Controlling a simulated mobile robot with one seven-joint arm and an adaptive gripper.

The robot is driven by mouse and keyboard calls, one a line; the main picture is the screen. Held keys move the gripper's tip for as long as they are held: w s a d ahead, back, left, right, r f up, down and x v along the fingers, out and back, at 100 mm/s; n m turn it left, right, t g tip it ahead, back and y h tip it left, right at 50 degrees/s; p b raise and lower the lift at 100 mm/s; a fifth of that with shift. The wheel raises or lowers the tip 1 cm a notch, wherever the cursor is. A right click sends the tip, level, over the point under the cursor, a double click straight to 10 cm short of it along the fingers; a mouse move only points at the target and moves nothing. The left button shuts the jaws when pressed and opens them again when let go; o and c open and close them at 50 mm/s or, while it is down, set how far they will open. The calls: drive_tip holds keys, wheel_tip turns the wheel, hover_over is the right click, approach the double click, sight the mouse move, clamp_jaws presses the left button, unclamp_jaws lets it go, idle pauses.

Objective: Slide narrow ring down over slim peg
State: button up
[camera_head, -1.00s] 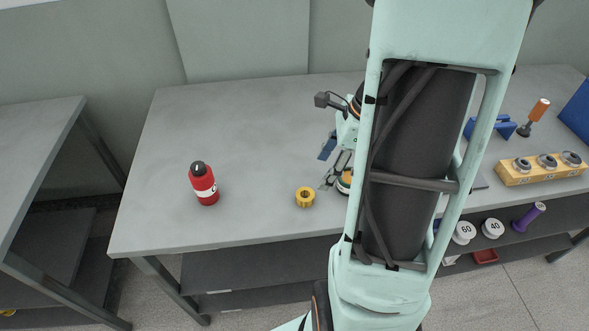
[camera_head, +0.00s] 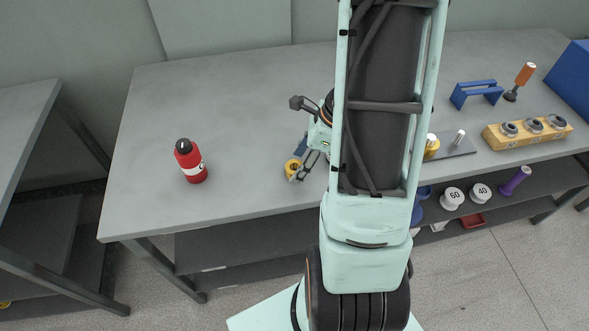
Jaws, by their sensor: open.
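A yellow ring (camera_head: 291,167) lies on the grey table left of my arm, partly hidden by my gripper. My gripper (camera_head: 298,172) is open, low at the ring's right side; whether a finger touches the ring cannot be told. A grey plate (camera_head: 462,148) right of my arm carries a slim pale peg (camera_head: 458,138), upright and bare. A second yellow ring (camera_head: 432,148) sits around another pale peg (camera_head: 431,137) on the same plate, partly behind my arm. I cannot judge the ring widths at this size.
A red bottle (camera_head: 191,163) stands left on the table (camera_head: 230,110). Right are a blue bracket (camera_head: 476,90), an orange-handled tool (camera_head: 522,78), a yellow block (camera_head: 510,142) with grey rings and a blue box (camera_head: 573,80). The table behind the bottle is clear.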

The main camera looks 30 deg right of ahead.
drive_tip(key=shift+w+a+f, duration=0.1)
drive_tip(key=shift+a+f, duration=0.05)
drive_tip(key=shift+f, duration=0.3)
drive_tip(key=c, duration=1.3)
drive_tip(key=shift+c, duration=0.2)
drive_tip(key=shift+r, duration=0.15)
